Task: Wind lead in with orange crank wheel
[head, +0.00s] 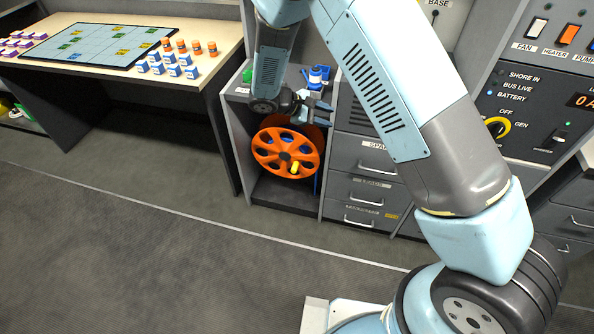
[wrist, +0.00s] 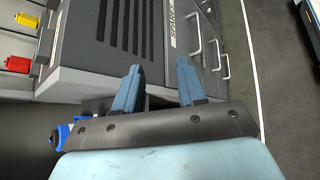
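The orange crank wheel (head: 270,148) stands upright in an open bay below the counter in the head view. It has round holes, a dark hub and a yellow handle (head: 294,168) low on its right side. My gripper (head: 322,100) is just above and to the right of the wheel, apart from the handle. The wrist view shows its two blue fingers (wrist: 158,80) spread with nothing between them. The wheel does not show in the wrist view.
Grey drawers (head: 365,190) stand right of the bay, close to my gripper. Blue fittings (head: 316,74) sit on the counter behind it. A table (head: 215,50) with a map and small blocks stands at the left. The floor in front is clear.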

